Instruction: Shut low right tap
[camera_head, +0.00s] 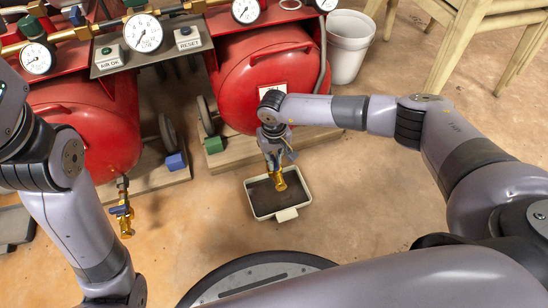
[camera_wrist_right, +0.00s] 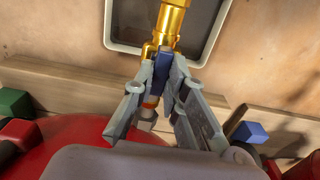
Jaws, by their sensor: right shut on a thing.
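The low right tap is a brass tap (camera_head: 278,180) hanging below the right red tank (camera_head: 262,77), above a tray (camera_head: 262,212). In the right wrist view the brass body (camera_wrist_right: 172,20) and its blue handle (camera_wrist_right: 161,65) show at the top middle. My right gripper (camera_head: 272,148) comes down over the tap from above. In the wrist view the right gripper's fingers (camera_wrist_right: 163,80) are closed on the blue handle, one on each side. The exact angle of the handle is partly hidden by the fingers. My left gripper is out of view.
Another brass tap (camera_head: 124,212) with a blue handle hangs under the left red tank (camera_head: 95,125). A white bucket (camera_head: 348,45) and wooden chair (camera_head: 480,40) are behind. The floor at right is clear.

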